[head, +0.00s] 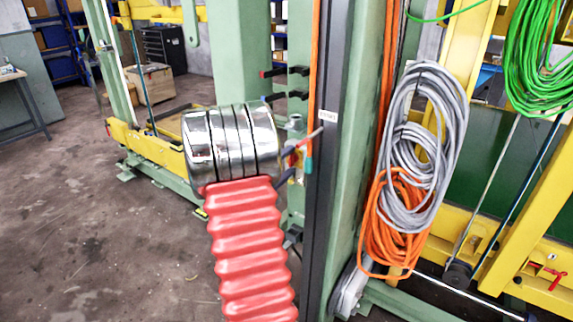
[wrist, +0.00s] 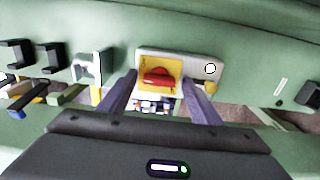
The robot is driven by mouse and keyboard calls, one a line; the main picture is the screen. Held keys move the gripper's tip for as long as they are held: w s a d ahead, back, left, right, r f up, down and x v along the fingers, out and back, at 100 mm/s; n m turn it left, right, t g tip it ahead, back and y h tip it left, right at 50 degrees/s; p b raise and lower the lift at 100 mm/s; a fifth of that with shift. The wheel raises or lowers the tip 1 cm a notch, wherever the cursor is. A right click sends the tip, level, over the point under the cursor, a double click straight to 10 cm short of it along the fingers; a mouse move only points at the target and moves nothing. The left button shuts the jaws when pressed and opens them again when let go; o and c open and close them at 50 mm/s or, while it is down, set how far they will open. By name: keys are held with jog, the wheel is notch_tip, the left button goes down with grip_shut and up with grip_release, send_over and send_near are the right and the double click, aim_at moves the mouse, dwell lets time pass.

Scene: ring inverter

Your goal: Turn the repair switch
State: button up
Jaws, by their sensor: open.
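The repair switch shows in the wrist view as a red knob (wrist: 158,77) on a yellow plate (wrist: 173,66), set in a pale grey box on a green beam. My gripper (wrist: 159,78) is open, its two purple-grey fingers reaching toward the switch, one on each side of the red knob in the picture. A gap shows between each finger and the knob; contact cannot be seen. In the head view my arm's red sleeve and metal wrist hide most of the gripper and the switch.
Black brackets (wrist: 53,59) stick out from the green beam to the left of the switch. In the head view, a green post (head: 343,140) stands right of my wrist, with grey cable coils (head: 424,130) and orange cable (head: 402,232) hanging beyond it. Open floor (head: 90,240) lies left.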

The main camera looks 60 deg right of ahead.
jog(key=c, duration=1)
jog(key=shift+a, duration=0.1)
jog(key=shift+c, duration=0.2)
